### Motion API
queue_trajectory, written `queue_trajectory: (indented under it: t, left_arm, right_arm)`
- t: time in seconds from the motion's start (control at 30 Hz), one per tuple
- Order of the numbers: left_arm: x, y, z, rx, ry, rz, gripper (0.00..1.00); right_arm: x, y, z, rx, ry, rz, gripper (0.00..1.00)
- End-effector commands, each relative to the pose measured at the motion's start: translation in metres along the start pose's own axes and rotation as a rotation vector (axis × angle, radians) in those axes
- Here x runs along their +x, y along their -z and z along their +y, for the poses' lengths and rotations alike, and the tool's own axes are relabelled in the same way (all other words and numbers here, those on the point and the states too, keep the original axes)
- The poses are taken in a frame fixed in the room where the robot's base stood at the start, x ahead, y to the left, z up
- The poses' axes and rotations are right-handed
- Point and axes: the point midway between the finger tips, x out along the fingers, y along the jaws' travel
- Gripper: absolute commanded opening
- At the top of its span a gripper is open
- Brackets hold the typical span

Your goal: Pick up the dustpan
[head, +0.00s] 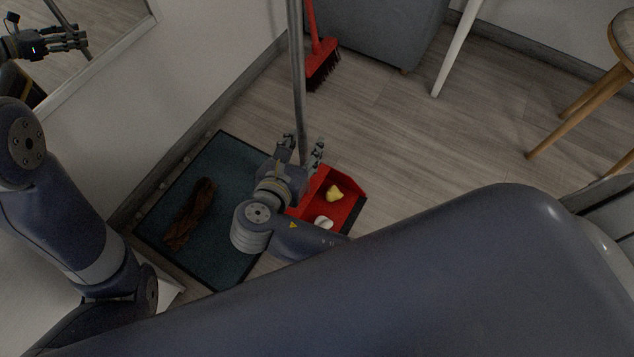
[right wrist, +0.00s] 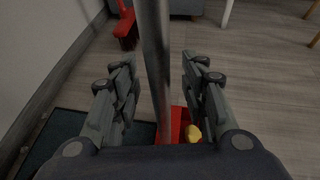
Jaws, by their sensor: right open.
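The dustpan has a red pan (head: 345,213) on the floor and a long, upright metal handle (head: 297,70). The pan holds a yellow piece (head: 334,193) and a white piece (head: 324,222). My right gripper (head: 301,150) is open, low on the handle just above the pan. In the right wrist view, the handle (right wrist: 154,50) stands between the spread fingers of my right gripper (right wrist: 160,78), with gaps on both sides. Part of the red pan (right wrist: 178,122) shows below it. My left gripper is out of view; only my left arm shows.
A dark mat (head: 226,158) with a brown crumpled item (head: 190,215) lies beside the pan, near the wall. A red broom (head: 322,58) stands behind. A mirror (head: 105,22) reflects a gripper and the pole. A wooden stool (head: 590,95) is at right; the floor between is clear.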

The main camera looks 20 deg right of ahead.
Motion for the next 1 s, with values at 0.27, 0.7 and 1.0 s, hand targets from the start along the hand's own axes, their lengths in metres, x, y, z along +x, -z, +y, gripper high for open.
queue_trajectory:
  t: [0.27, 0.7, 1.0]
  left_arm:
    - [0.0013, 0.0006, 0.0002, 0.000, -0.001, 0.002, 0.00]
    - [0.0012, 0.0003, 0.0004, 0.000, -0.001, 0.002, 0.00]
    - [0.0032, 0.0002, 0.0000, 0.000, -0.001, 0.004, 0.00]
  right_arm:
    - [0.0013, -0.0011, 0.0000, 0.001, 0.000, -0.001, 0.38]
    - [0.0010, -0.0025, 0.0001, 0.002, 0.000, -0.004, 0.00]
    - [0.0013, -0.0040, 0.0000, 0.002, 0.000, -0.004, 0.00]
